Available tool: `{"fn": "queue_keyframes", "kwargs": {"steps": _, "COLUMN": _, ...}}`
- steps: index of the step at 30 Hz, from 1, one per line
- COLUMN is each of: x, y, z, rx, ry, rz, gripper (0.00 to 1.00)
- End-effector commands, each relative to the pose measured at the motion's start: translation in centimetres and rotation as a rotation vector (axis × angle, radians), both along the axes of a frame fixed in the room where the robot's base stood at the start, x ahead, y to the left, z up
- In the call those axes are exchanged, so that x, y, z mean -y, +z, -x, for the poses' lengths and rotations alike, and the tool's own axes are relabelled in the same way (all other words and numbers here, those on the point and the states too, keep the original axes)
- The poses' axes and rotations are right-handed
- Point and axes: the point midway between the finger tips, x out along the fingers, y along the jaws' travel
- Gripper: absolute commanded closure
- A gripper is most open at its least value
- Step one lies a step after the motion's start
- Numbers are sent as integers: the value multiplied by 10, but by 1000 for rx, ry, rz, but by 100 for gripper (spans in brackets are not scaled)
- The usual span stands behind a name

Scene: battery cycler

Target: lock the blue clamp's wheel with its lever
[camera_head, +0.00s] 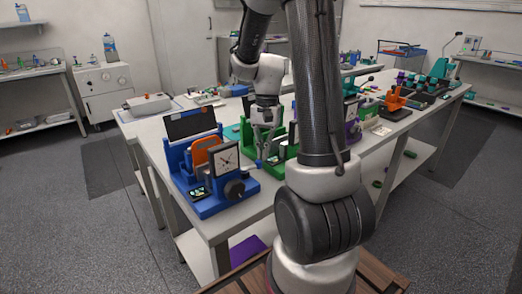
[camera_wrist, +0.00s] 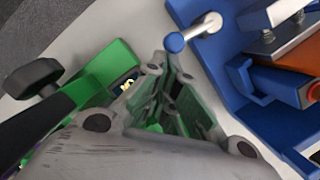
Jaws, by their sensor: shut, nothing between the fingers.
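The blue clamp (camera_head: 212,205) stands at the near left end of the long table, with an orange block (camera_head: 207,150) in it, a white dial face and a black wheel (camera_head: 234,188) at its front right. The wheel is not clear in the wrist view. In the wrist view, the lever (camera_wrist: 203,27) is a short silver rod with a blue ball end, on the blue clamp's body (camera_wrist: 225,60). My gripper (camera_wrist: 168,72) is shut and empty, its fingertips close to the blue ball; I cannot tell whether they touch. In the head view my gripper (camera_head: 264,148) is right of the blue clamp.
A green clamp (camera_head: 280,150) stands close on the right of my gripper; its green body (camera_wrist: 95,80) and black knob (camera_wrist: 38,78) fill the left of the wrist view. More coloured clamps stand farther along the table. Bare tabletop (camera_wrist: 145,25) shows between the two clamps.

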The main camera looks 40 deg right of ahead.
Motion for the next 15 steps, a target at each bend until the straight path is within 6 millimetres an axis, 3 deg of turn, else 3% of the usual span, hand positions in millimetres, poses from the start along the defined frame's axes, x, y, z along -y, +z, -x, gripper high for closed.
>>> {"fn": "queue_keyframes", "kwargs": {"steps": 10, "x": 2, "y": 0, "z": 21, "rx": 0, "ry": -242, "rz": 0, "gripper": 100}}
{"fn": "queue_keyframes", "kwargs": {"steps": 15, "x": 1, "y": 0, "z": 27, "rx": 0, "ry": -262, "rz": 0, "gripper": 100}}
